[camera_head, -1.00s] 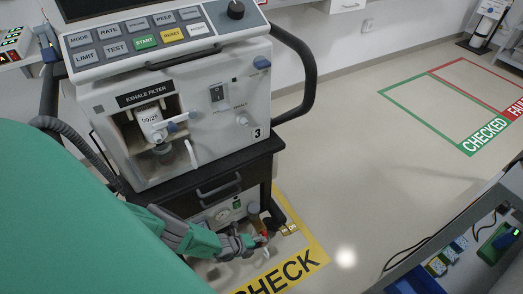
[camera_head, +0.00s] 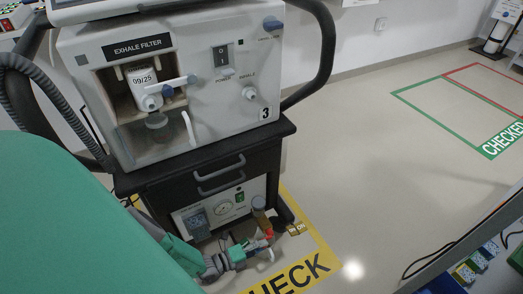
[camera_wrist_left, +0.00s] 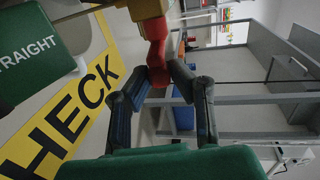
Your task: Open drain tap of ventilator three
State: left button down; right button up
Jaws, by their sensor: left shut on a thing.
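Ventilator three (camera_head: 215,85) stands on a black cart and carries the number 3 on its front. Low on the cart, a red drain tap (camera_head: 268,233) hangs below an amber bowl (camera_head: 260,208), beside a panel with a gauge. My left gripper (camera_head: 259,246) reaches in from the lower left and is at the tap. In the left wrist view, the red tap handle (camera_wrist_left: 157,52) comes down between the two dark fingertips of my left gripper (camera_wrist_left: 160,77), which is shut on it. My right gripper is not in view.
A yellow CHECK floor marking (camera_head: 318,262) lies under and beside the cart. A green CHECKED outline (camera_head: 440,113) is on the clear floor at right. A dark bench edge (camera_head: 470,240) with small boxes stands at lower right. Two small tags (camera_head: 296,229) lie right of the tap.

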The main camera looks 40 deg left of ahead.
pick_arm(q)
jog(key=shift+s+d, duration=0.15)
jog(key=shift+d, duration=0.1)
jog(key=c, duration=1.4)
grip_release()
jog(key=shift+c, duration=0.2)
jog(key=shift+a, duration=0.15)
